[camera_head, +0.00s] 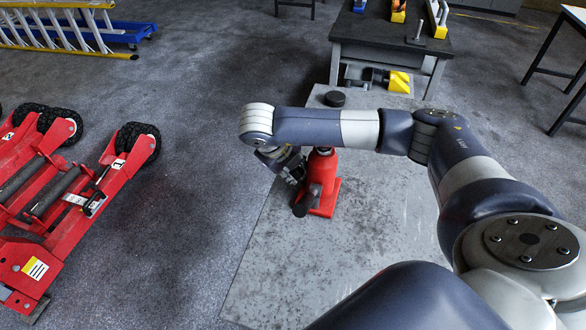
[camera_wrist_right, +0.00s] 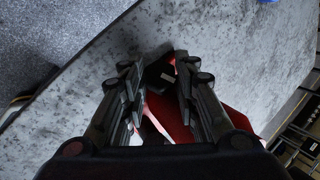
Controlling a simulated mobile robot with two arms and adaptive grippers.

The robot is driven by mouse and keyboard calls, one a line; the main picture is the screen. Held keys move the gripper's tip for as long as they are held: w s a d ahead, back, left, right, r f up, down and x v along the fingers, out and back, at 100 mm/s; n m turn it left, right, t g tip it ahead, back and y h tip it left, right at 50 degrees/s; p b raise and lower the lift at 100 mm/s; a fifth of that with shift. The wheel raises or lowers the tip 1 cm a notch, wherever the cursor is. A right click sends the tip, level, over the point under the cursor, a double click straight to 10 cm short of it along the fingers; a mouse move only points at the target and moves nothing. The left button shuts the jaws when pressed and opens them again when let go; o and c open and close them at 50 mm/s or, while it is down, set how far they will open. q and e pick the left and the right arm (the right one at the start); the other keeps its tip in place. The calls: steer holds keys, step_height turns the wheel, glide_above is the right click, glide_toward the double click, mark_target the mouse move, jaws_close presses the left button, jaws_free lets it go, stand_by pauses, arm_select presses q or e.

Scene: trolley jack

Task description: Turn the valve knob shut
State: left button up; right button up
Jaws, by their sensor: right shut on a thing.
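A red bottle jack (camera_head: 323,185) stands upright on a grey floor plate, with a dark round top (camera_head: 335,99) showing above my arm. My right arm reaches across it from the right, hiding its middle. My right gripper (camera_head: 293,172) is at the jack's left side, low down. In the right wrist view, the gripper (camera_wrist_right: 158,82) has its fingers closed around a dark part, which looks like the valve knob (camera_wrist_right: 160,72), beside the red jack base (camera_wrist_right: 172,118). The fingers hide much of the knob, so its turn angle cannot be told. My left gripper is not in view.
Red trolley jacks (camera_head: 75,215) with black wheels stand on the dark floor at left. A dark-topped workbench (camera_head: 390,38) stands behind. Yellow ladders (camera_head: 65,30) lie at the back left. The grey plate (camera_head: 285,265) is clear in front of the jack.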

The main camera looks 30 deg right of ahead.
steer(key=o, duration=1.1)
steer(key=shift+r, duration=0.1)
steer(key=v, duration=1.2)
